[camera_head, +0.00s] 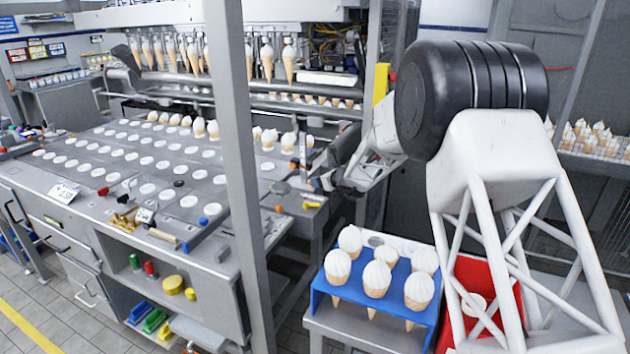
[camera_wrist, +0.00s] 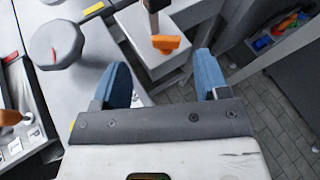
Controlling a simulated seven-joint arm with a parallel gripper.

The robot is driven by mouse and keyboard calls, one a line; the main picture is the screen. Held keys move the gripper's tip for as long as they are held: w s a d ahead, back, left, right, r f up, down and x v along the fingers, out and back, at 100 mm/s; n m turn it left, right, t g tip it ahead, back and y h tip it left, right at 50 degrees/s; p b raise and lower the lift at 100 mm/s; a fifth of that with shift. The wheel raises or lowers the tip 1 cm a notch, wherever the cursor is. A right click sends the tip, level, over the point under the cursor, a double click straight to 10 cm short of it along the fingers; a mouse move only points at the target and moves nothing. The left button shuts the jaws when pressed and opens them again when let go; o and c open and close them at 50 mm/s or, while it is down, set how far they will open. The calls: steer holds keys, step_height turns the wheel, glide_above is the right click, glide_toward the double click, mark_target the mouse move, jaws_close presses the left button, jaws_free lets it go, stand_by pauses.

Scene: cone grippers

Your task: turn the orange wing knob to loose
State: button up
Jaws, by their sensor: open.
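The orange wing knob (camera_wrist: 166,44) shows in the wrist view at top centre, on a pale block under a grey post. My gripper (camera_wrist: 162,62) has its two blue fingers spread wide. The knob lies between the lines of the fingers and slightly beyond their tips, with no contact visible. In the head view my gripper (camera_head: 320,183) is at the right end of the machine table, partly hidden by my arm. Small orange and yellow parts show below it there, too small to tell which is the knob.
A round grey knob (camera_wrist: 56,44) stands left of the fingers in the wrist view. In the head view a grey upright post (camera_head: 236,170) crosses the scene. A blue rack (camera_head: 345,292) of several cones and a red bin (camera_head: 505,275) stand below my arm.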

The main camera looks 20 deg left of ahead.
steer(key=shift+d+f+m, duration=0.2)
steer(key=shift+f+m, duration=0.05)
steer(key=shift+m, duration=0.35)
steer(key=shift+d+f+m, duration=0.2)
steer(key=shift+m, duration=0.4)
steer(key=shift+w+a+t, duration=0.1)
steer(key=shift+a+t, duration=0.05)
steer(key=shift+t, duration=0.15)
steer(key=shift+x, duration=3.75)
steer(key=shift+f, duration=0.1)
steer(key=shift+c, duration=0.5)
steer(key=c, duration=0.8)
